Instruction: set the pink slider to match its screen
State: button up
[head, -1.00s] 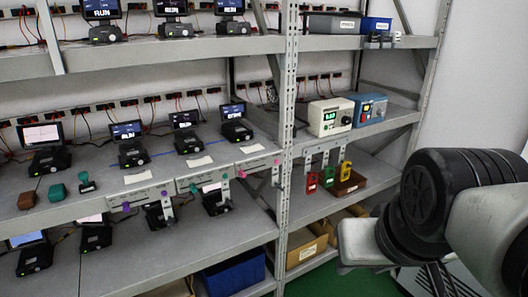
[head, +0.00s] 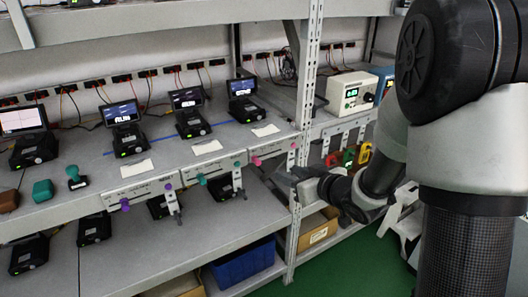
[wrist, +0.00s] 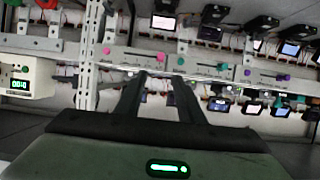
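The pink slider's panel (head: 275,151) is on the front edge of the middle shelf, near the post, with two pink knobs, one to the left (head: 257,161) and one to the right (head: 293,147). In the wrist view, turned upside down, the pink knobs show at the left (wrist: 106,51) and just beyond the fingertips (wrist: 160,57). The screen (head: 242,87) behind that panel is lit, its text too small to read. My gripper (head: 293,177) is in front of and below the panel. In the wrist view its fingers (wrist: 160,77) are apart and empty.
Teal (head: 237,165) and purple (head: 168,187) knobs are on panels to the left. A steel post (head: 306,100) stands right of the pink panel. Red, green and yellow items hang beyond it. A blue bin (head: 243,262) is on the bottom shelf.

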aim_at(259, 162)
jog(key=p+x, duration=0.1)
jog(key=x, duration=1.6)
jog(key=shift+a, duration=0.2)
grip_shut()
